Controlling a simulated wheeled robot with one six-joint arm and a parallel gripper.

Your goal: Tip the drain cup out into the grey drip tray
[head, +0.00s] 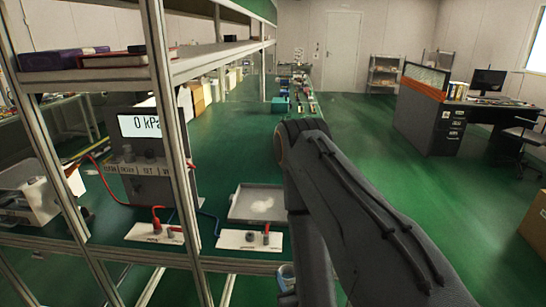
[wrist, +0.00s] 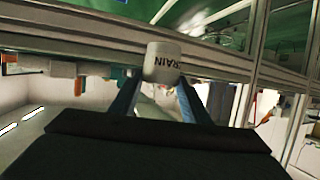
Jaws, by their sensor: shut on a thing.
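The white drain cup (wrist: 162,62), with dark lettering reading "RAIN" in view, is between the two bluish fingers of my gripper (wrist: 160,84) in the wrist view. My gripper is shut on it. The wrist picture is rolled over, with the green floor at the top, so I cannot tell the cup's exact tilt or see inside it. The grey drip tray (head: 238,212) lies on the green bench in the head view, left of my arm, with a pale patch on its floor. In the head view my arm hides most of the gripper, low at the bottom near the bench's front edge.
A gauge box (head: 139,126) reading 0 kPa stands behind a metal upright (head: 176,150). Two white plates with red fittings, one right (head: 250,240) and one left (head: 154,233), lie near the front edge. A shelf (head: 200,62) hangs above. Open floor lies to the right.

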